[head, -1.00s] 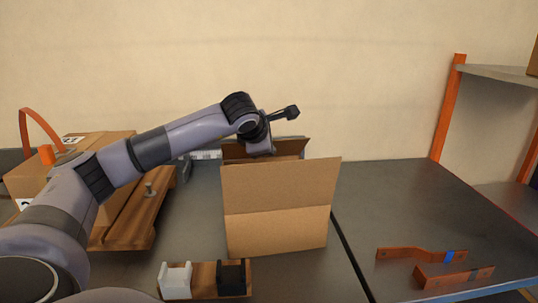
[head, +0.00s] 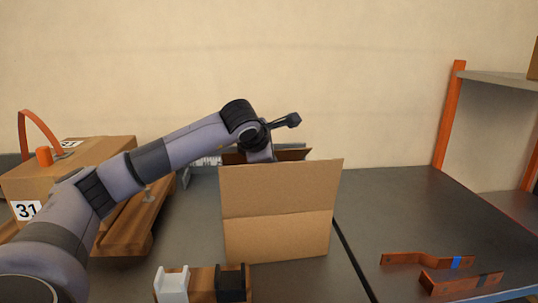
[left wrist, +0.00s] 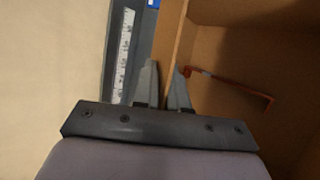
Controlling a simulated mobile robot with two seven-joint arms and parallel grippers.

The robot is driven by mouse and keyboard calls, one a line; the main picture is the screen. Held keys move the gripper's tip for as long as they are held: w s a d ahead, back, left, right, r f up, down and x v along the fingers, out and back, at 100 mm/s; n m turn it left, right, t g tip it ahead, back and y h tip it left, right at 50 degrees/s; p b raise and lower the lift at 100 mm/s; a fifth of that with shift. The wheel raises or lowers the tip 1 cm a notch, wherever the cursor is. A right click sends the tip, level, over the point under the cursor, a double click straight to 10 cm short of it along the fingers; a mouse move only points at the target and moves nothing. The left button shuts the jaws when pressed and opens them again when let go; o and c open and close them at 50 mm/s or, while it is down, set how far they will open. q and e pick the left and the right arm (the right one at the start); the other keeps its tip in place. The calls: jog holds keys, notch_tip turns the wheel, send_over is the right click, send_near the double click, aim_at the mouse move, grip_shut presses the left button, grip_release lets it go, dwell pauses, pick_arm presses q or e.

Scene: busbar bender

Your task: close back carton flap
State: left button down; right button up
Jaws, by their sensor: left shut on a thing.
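The open cardboard carton (head: 275,235) stands on the table, its front flap (head: 280,187) upright and hiding most of the opening. The back carton flap (head: 294,154) shows as a dark brown strip behind it. My left arm reaches over the carton's rear left; its fingertips are hidden in the head view. In the left wrist view my left gripper (left wrist: 164,88) is shut on a thin cardboard edge, seemingly the back flap (left wrist: 174,45), one finger on each side. Inside the carton lies an orange-brown bent bar (left wrist: 238,86). My right gripper is not in view.
Two copper-coloured bars (head: 428,260) lie on the clear right tabletop (head: 400,205). A wooden block with white and black holders (head: 205,282) stands in front of the carton. A box marked 31 (head: 75,165) and a wooden fixture (head: 130,235) are at left, a shelf post (head: 449,115) at right.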

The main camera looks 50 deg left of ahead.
pick_arm(q)
jog(key=shift+s+d+f, duration=0.1)
jog(key=shift+d+f, duration=0.2)
jog(key=shift+f, duration=0.55)
jog(key=c, duration=1.3)
grip_release()
jog(key=shift+c, duration=0.2)
jog(key=shift+a+r, duration=0.1)
jog(key=shift+r, duration=0.15)
jog(key=d+f+v, duration=0.1)
jog(key=v, duration=0.6)
jog(key=shift+s+d, duration=0.15)
jog(key=shift+s, duration=0.55)
jog(key=v, duration=0.7)
jog(key=shift+r, duration=0.15)
